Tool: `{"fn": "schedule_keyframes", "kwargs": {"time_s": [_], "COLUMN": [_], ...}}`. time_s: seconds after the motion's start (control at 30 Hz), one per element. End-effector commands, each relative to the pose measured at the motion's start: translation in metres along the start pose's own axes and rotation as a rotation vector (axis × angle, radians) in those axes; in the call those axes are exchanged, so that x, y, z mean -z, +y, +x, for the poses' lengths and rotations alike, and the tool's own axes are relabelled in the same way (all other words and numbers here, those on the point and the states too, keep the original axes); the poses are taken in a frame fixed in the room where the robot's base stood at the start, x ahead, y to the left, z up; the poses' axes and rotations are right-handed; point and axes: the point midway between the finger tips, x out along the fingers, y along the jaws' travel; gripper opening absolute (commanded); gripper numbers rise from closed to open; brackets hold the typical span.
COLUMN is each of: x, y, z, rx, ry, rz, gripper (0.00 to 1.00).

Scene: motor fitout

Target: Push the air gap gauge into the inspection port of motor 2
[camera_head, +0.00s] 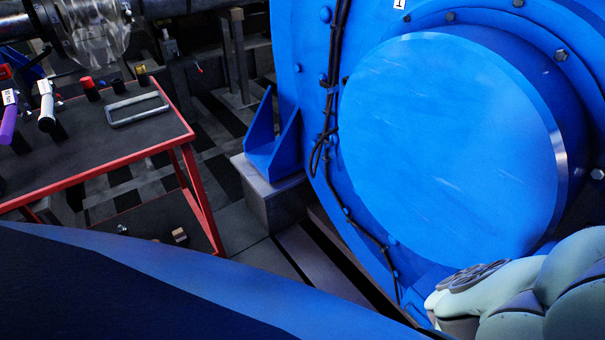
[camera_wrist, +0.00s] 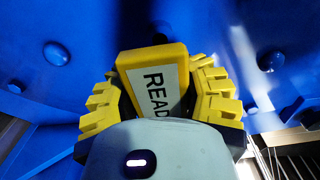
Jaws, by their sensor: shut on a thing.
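The air gap gauge (camera_wrist: 150,62) shows in the wrist view as a yellow block with a white label whose visible letters read "READ". My gripper (camera_wrist: 161,84) has its yellow ridged fingers on both sides of the gauge and is shut on it. A blue motor surface (camera_wrist: 100,28) with round bolt heads lies behind the gauge. The gauge's far end is hidden, so I cannot tell whether it touches the motor or a port. In the head view, a big blue motor (camera_head: 445,150) with a round end cover fills the right side. No inspection port is clearly visible.
A red-framed table (camera_head: 95,150) at the left of the head view holds several tools and a grey rectangular frame (camera_head: 137,109). Black cables (camera_head: 335,95) run down the motor face. A blue bracket (camera_head: 272,140) stands on a grey block (camera_head: 272,200) beside the motor.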

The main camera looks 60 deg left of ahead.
Motion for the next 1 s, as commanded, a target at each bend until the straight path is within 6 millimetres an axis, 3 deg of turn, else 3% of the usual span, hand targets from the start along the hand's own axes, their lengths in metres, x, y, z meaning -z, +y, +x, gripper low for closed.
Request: {"fn": "schedule_keyframes", "kwargs": {"time_s": [0.4,1.0], "x": [-0.001,-0.001], "y": [0.0,0.0], "z": [0.026,0.026], "rx": [0.002,0.001], "ry": [-0.003,-0.001], "rz": [-0.001,-0.001], "gripper": [0.0,0.0]}}
